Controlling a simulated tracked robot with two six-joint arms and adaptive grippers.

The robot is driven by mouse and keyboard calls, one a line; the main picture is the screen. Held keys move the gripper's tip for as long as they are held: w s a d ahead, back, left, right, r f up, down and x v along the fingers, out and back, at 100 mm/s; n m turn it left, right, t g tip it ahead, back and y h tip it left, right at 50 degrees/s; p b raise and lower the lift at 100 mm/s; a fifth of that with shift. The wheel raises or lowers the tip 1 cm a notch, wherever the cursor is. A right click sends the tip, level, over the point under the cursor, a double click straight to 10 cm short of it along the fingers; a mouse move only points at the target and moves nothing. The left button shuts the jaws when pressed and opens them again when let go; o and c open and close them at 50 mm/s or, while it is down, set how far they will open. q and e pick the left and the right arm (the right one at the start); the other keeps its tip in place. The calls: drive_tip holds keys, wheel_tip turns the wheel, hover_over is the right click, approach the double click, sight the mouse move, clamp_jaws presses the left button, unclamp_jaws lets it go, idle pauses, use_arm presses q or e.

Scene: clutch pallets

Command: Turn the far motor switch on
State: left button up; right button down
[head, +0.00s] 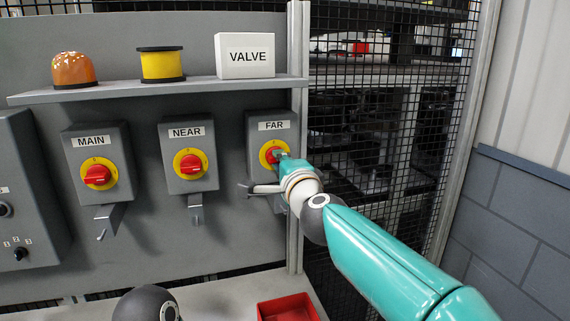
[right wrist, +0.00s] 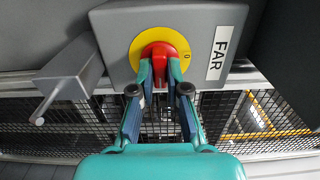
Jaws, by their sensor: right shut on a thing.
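The far motor switch is a grey box (head: 262,126) labelled FAR, with a red knob on a yellow disc. In the head view its red knob (head: 270,156) is partly covered by my right gripper (head: 280,157). In the right wrist view my right gripper (right wrist: 160,72) is shut on the red knob (right wrist: 158,50), one finger on each side. A "0" mark shows on the right of the yellow disc (right wrist: 186,50) there. The FAR label (right wrist: 222,52) is beside the disc. My left gripper is not in view; only a dark rounded part shows at the bottom of the head view.
The MAIN switch (head: 95,139) and NEAR switch (head: 187,133) stand to the left on the same panel, with hooks below. A red tray (head: 287,308) lies below.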

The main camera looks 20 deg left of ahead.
drive_tip(key=shift+w+d+r, duration=0.15)
drive_tip(key=shift+w+d, duration=0.05)
drive_tip(key=shift+d, duration=0.15)
drive_tip(key=c, duration=1.2)
unclamp_jaws()
drive_tip(key=shift+w+f, duration=0.2)
drive_tip(key=shift+o, duration=0.2)
drive_tip(key=shift+s+a, duration=0.2)
drive_tip(key=shift+s+d, duration=0.1)
drive_tip(key=shift+d, duration=0.05)
drive_tip(key=v, duration=1.1)
drive_tip(key=shift+s+d, duration=0.2)
drive_tip(key=shift+s, duration=0.05)
